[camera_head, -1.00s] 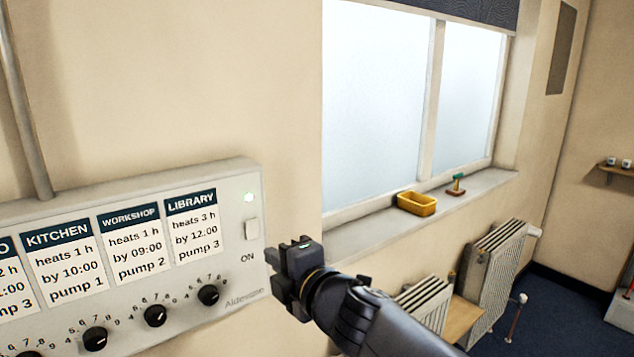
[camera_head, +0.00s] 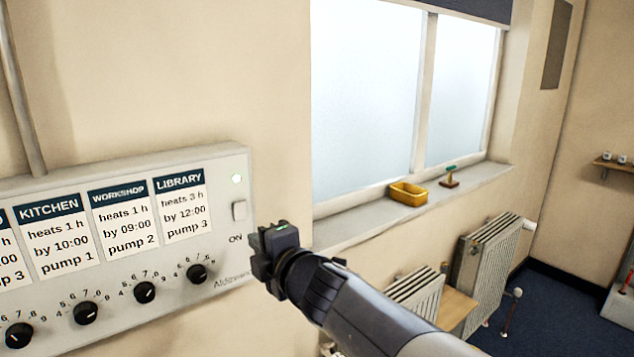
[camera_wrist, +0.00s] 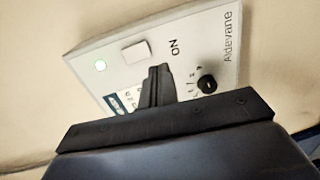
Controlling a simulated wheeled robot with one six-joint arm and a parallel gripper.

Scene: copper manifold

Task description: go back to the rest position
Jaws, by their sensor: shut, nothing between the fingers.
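My gripper (camera_head: 264,252) is shut and empty, at the right edge of the control panel (camera_head: 225,265) in the head view. In the wrist view, its dark fingers (camera_wrist: 157,86) stand in front of the panel (camera_wrist: 190,55) and hide part of its labels. The panel carries a rocker switch (camera_head: 239,210) above the word ON, a lit green lamp (camera_head: 237,179) and several black knobs (camera_head: 197,274). The switch also shows in the wrist view (camera_wrist: 136,52), apart from the fingers. I cannot tell the exact gap between the gripper and the panel.
A window sill (camera_head: 350,228) to the right holds a yellow tray (camera_head: 407,194) and a small green-topped item (camera_head: 450,177). Below are radiators (camera_head: 487,265) and a wooden board (camera_head: 455,308). Blue floor (camera_head: 545,310) is open at the right. A grey pipe (camera_head: 22,90) runs up the wall.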

